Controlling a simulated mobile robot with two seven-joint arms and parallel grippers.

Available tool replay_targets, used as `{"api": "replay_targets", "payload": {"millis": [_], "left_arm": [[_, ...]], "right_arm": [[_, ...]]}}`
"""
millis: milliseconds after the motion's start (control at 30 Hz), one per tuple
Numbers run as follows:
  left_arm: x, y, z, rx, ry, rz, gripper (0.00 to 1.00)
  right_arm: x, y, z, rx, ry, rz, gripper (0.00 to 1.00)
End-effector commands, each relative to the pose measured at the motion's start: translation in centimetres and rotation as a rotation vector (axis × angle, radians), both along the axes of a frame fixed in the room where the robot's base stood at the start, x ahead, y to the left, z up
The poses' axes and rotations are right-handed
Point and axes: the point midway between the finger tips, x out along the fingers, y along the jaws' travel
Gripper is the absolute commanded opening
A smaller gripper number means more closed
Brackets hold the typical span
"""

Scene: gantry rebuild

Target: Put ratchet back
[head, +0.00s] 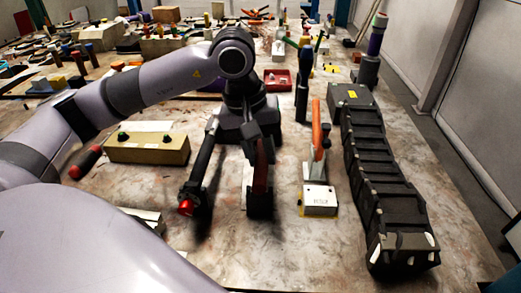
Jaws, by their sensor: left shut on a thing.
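My left gripper (227,198) reaches down over the middle of the table, with its dark parts close to the tabletop. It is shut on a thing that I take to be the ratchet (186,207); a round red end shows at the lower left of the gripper. The rest of the ratchet is hard to tell from the dark gripper parts. A white labelled block (319,201) stands to the right of the gripper, apart from it, with an orange-handled tool (317,130) upright behind it. My right gripper is not in view.
A long black segmented case (381,180) lies along the right side. A tan block (147,149) and a red-and-black handle (85,162) are at left. A red tray (277,80) and many tools crowd the back. The front middle of the table is bare.

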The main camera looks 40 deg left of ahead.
Motion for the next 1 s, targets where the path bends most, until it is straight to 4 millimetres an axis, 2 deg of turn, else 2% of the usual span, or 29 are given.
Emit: {"api": "replay_targets", "payload": {"millis": [867,900,967,1000], "left_arm": [[0.04,-0.02,-0.89,-0.001,-0.003,-0.001,0.0],[0.04,-0.02,-0.89,-0.001,-0.003,-0.001,0.39],[0.04,-0.02,-0.9,-0.001,-0.003,-0.001,0.56],[0.03,-0.01,-0.9,-0.001,-0.002,-0.001,0.56]], "right_arm": [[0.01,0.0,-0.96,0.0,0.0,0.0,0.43],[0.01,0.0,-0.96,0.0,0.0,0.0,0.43],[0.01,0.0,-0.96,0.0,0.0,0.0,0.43],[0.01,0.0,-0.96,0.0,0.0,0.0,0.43]]}}
